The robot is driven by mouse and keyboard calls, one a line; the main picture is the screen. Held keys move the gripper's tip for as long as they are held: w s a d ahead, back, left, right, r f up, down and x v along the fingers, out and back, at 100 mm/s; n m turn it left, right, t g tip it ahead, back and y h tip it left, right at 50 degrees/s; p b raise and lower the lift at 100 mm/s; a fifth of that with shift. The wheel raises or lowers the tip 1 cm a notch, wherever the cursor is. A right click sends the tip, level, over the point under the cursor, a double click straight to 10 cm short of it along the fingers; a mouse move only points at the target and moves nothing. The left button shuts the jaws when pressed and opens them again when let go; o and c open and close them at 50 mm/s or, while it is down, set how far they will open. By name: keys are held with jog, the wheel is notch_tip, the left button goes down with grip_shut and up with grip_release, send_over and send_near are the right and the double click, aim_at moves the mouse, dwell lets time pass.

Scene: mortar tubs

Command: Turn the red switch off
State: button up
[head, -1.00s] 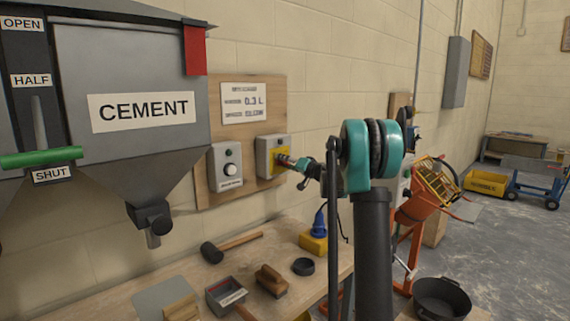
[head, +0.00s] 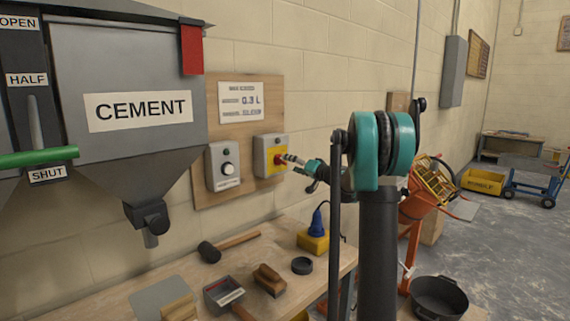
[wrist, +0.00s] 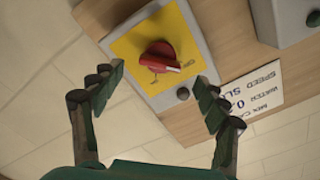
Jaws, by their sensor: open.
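The red switch (wrist: 156,55) is a round knob with a pale-marked handle on a yellow plate (wrist: 128,47) of a grey wall box. In the wrist view its handle points right, towards small lettering that looks like OFF; I cannot read it surely. In the head view the red switch (head: 279,157) shows on the right box of the wooden board. My gripper (wrist: 158,95) is open and empty, its fingers spread either side of the plate's lower part and apart from the knob. In the head view my gripper (head: 294,160) is just right of the switch.
A grey dial box (head: 224,166) is left of the switch box, under a printed sign (head: 241,102). The cement hopper (head: 120,90) hangs at left.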

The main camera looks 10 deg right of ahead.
jog(key=v, duration=0.6)
